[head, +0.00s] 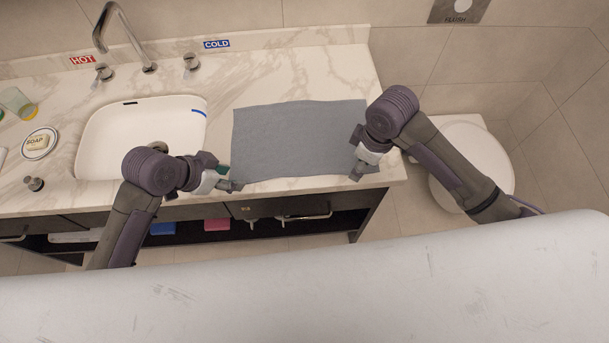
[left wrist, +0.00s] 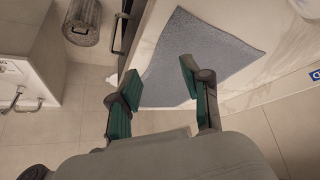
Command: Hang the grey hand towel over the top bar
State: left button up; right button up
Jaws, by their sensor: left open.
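The grey hand towel (head: 298,138) lies flat on the marble counter, right of the sink; it also shows in the left wrist view (left wrist: 205,55). My left gripper (head: 222,174) is open and empty at the towel's lower left corner; in the left wrist view its fingers (left wrist: 158,76) are spread, with one in front of the towel. My right gripper (head: 358,156) is at the towel's right edge, its fingers apart. I cannot tell whether it touches the cloth. I cannot clearly identify the top bar; pale bars (head: 305,217) show below the counter's front edge.
The sink (head: 140,137) with its tap (head: 124,40) is left of the towel. A soap dish (head: 40,144) and a tumbler (head: 17,102) stand further left. A toilet (head: 470,165) is to the right. Blue and pink items (head: 217,224) sit on the shelf below the counter.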

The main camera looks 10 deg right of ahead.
jog(key=r+h, duration=0.1)
jog(key=r, duration=0.1)
send_over(369, 168)
pick_arm(q)
jog(key=shift+m+h, duration=0.3)
jog(key=shift+m, duration=0.2)
jog(key=shift+w+a+f, duration=0.1)
jog(key=shift+w+f, duration=0.5)
jog(key=shift+f, duration=0.55)
jog(key=shift+w+a+f, duration=0.1)
jog(key=shift+w+f, duration=0.55)
jog(key=shift+f, duration=0.45)
jog(key=shift+w+a+f, duration=0.1)
jog(key=shift+w+f, duration=0.5)
jog(key=shift+f, duration=0.55)
pick_arm(e)
jog(key=shift+n+g, duration=0.3)
jog(key=shift+g, duration=0.1)
jog(key=shift+f, duration=3.95)
pick_arm(q)
jog(key=shift+f, duration=0.1)
pick_arm(e)
jog(key=shift+f, duration=0.1)
pick_arm(q)
jog(key=shift+f+b, duration=0.2)
jog(key=shift+b, duration=0.15)
pick_arm(e)
jog(key=shift+f, duration=0.2)
pick_arm(q)
jog(key=shift+r, duration=0.1)
